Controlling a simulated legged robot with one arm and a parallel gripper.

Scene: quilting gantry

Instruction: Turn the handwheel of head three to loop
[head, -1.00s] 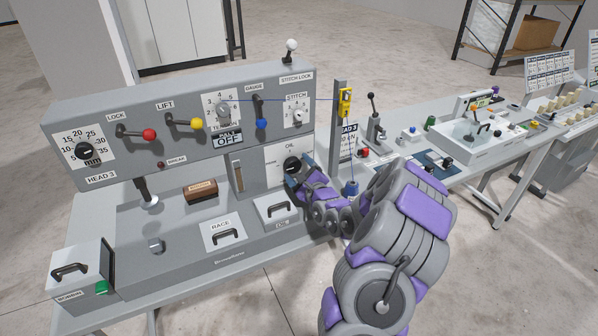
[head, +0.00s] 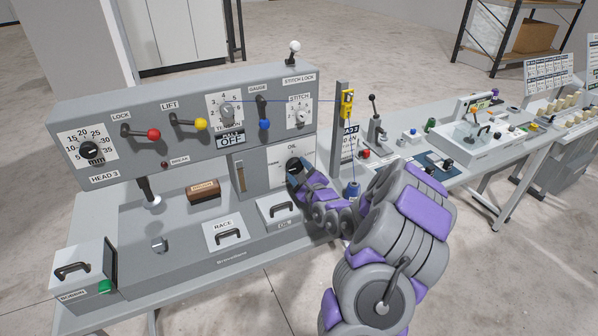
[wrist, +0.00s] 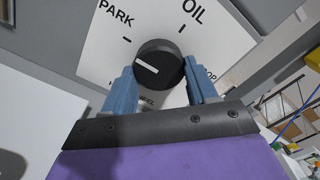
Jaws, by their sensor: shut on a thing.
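The handwheel (head: 293,164) is a black round knob on a white dial plate at the right end of the head 3 panel. In the head view my gripper (head: 297,176) partly covers the dial's lower part.
Red (head: 153,134), yellow (head: 201,124) and blue (head: 264,125) lever knobs stick out of the panel. A thread post (head: 341,130) with a yellow part stands close on the right.

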